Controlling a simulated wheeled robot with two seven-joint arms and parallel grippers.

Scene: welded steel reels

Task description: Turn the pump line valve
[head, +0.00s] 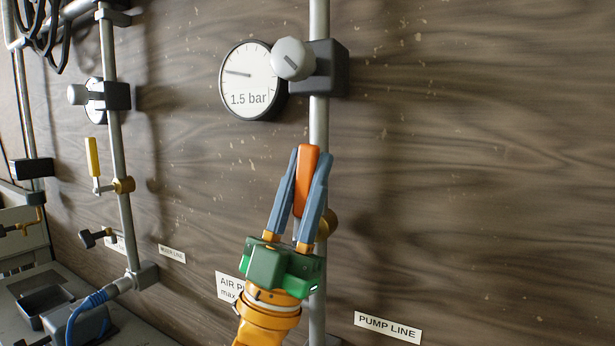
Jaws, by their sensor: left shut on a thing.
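An orange valve lever (306,182) stands nearly upright in front of the vertical grey pipe (319,120) in the middle of the head view. My left gripper (309,157) reaches up from below, with its two blue-grey fingers on either side of the lever and shut on it. The brass valve body (329,223) shows partly behind the right finger; the rest is hidden. A "PUMP LINE" label (387,328) is on the board to the lower right of this pipe. My right gripper is not in view.
Above the lever, a round gauge (250,80) reads 1.5 bar beside a grey knob (293,59) on a dark block (327,68). A second pipe (112,150) with a yellow lever (92,157) stands at left. The board at right is clear.

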